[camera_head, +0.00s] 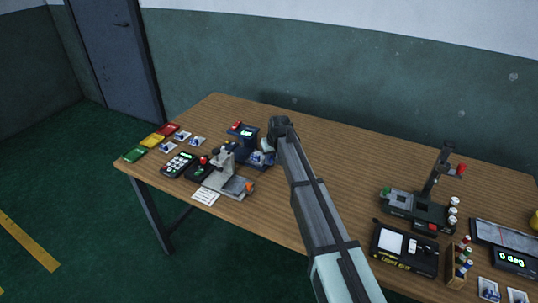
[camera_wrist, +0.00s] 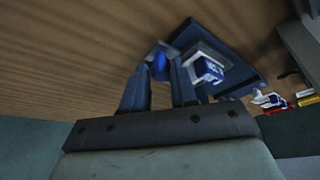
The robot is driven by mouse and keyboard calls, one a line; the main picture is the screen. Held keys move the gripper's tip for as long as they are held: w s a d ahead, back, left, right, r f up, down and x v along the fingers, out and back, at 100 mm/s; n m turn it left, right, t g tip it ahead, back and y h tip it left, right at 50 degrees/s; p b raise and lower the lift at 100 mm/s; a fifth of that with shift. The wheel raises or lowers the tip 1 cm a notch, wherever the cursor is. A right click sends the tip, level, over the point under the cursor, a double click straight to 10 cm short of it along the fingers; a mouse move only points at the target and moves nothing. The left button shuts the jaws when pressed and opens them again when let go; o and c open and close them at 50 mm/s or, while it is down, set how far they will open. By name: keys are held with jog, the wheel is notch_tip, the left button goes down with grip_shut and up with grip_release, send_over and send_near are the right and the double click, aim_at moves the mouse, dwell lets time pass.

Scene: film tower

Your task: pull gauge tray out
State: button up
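A dark blue gauge with a small lit display (camera_head: 246,133) stands near the far-left edge of the table, with a blue tray (camera_head: 264,163) at its right front. The wrist view shows the tray's dark blue frame (camera_wrist: 243,80) around a pale square holding a white-and-blue piece (camera_wrist: 208,70). A rounded blue knob (camera_wrist: 160,66) sits at its near side. My gripper (camera_head: 270,145) is at the tray. In the wrist view its fingers (camera_wrist: 160,78) stand part-way apart, and the knob fills the gap between their tips. The head view hides this contact behind my gripper.
A grey stand with a red knob (camera_head: 230,182), a keypad (camera_head: 179,164) and coloured cards (camera_head: 152,141) lie left of the tray. A black press (camera_head: 418,208) and a flat black box (camera_head: 405,248) stand on the right. The table's middle is mostly clear.

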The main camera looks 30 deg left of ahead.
jog(key=o, duration=0.4)
jog(key=v, duration=1.4)
jog(key=shift+f, duration=0.1)
